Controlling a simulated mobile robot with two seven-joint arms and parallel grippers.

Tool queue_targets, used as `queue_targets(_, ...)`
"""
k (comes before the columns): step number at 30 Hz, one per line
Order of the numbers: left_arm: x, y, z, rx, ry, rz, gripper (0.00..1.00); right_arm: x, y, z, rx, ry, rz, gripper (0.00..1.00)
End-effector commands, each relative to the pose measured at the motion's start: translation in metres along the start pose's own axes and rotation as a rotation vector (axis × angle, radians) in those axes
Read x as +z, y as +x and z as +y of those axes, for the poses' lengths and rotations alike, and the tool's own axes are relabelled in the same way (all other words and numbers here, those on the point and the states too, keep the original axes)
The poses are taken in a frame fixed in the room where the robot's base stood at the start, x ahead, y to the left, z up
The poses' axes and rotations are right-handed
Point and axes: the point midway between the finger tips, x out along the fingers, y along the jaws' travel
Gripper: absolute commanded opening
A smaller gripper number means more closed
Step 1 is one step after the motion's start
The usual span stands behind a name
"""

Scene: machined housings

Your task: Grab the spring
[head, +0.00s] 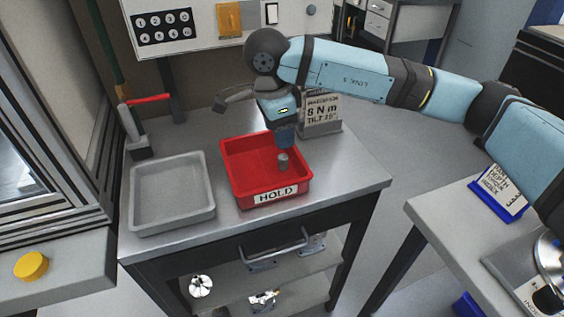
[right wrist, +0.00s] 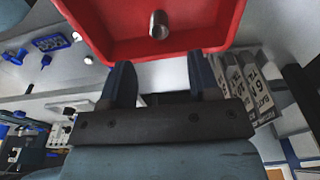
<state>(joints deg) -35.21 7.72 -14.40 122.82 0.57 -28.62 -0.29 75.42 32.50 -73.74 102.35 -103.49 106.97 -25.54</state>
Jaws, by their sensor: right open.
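A small grey metal cylinder (head: 283,160), which looks like the spring, stands in the red tray marked HOLD (head: 235,183). Its coils are too small to make out. My right gripper (head: 286,142) is over the back right part of the tray, just behind the cylinder. In the right wrist view, the fingers of my right gripper (right wrist: 161,76) are apart with nothing between them. The cylinder (right wrist: 158,24) shows there inside the red tray (right wrist: 120,50), beyond the fingertips and roughly in line with the gap. My left gripper is not in view.
An empty grey tray (head: 172,193) sits left of the red one on the metal bench. A sign (head: 321,112) on a stand is close behind my right gripper. A red-handled clamp (head: 138,130) stands at the back left. The bench's front right is clear.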

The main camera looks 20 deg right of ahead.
Motion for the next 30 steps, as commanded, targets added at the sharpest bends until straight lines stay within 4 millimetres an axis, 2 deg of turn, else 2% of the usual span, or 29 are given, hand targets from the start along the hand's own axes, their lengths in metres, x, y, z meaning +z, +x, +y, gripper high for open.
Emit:
queue_targets(3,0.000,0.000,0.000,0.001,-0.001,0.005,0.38,0.000,0.019,0.000,0.001,0.000,-0.001,0.56)
queue_targets(11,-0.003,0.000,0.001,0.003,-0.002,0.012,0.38,0.001,0.035,0.001,0.001,0.000,-0.002,0.56)
queue_targets(21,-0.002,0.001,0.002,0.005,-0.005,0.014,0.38,0.002,0.080,0.001,0.002,0.000,-0.002,0.56)
queue_targets(28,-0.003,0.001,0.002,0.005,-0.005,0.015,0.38,0.002,0.082,0.001,0.000,0.000,-0.002,0.56)
queue_targets(30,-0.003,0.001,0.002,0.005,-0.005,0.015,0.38,0.002,0.082,0.001,0.000,0.000,-0.003,0.40)
